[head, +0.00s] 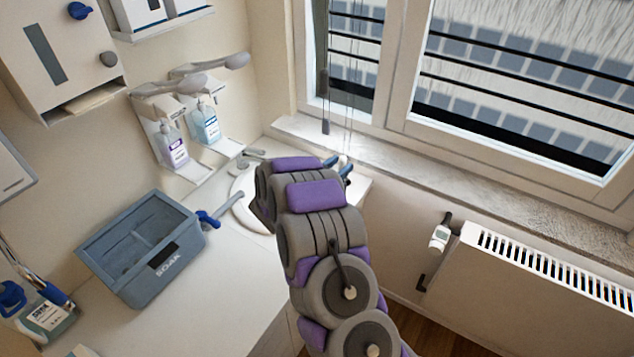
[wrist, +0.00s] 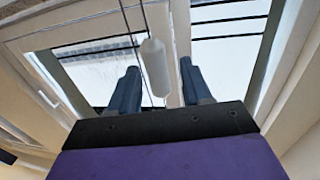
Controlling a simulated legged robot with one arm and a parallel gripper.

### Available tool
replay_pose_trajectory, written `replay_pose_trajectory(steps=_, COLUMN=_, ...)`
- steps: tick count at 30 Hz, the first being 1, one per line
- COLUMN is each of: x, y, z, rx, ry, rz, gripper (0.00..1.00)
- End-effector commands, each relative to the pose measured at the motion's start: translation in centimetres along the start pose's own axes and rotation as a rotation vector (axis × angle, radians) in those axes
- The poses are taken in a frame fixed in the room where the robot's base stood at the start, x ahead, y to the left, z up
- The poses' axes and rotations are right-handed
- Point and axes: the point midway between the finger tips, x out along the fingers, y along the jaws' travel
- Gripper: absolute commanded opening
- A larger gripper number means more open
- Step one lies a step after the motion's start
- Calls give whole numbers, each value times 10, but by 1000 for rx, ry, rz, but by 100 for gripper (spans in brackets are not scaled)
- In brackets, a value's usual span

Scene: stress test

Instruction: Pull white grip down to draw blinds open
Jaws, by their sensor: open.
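The white grip (wrist: 154,66) is a smooth elongated piece hanging from thin cords in front of the window. In the wrist view it shows in the gap between my two blue fingers, closer to the left one, with a gap on both sides. My gripper (wrist: 158,72) is open; I cannot tell how far beyond the fingertips the grip hangs. In the head view my gripper (head: 340,165) is beside the window sill, partly hidden by my arm, and the white grip (head: 343,158) is only a small pale spot there. A dark grip (head: 325,115) hangs higher on another cord.
The window (head: 500,75) and stone sill (head: 450,155) are behind the cords. A radiator (head: 550,265) is at right. A blue-grey soak box (head: 145,250), dispensers (head: 172,145) and a sink (head: 245,205) are at left. The counter front is mostly clear.

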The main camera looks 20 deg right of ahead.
Motion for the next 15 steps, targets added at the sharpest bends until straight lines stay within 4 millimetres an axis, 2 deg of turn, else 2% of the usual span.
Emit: replay_pose_trajectory(steps=15, x=-107, y=-2, z=1, rx=-3, ry=0, rz=-5, gripper=49)
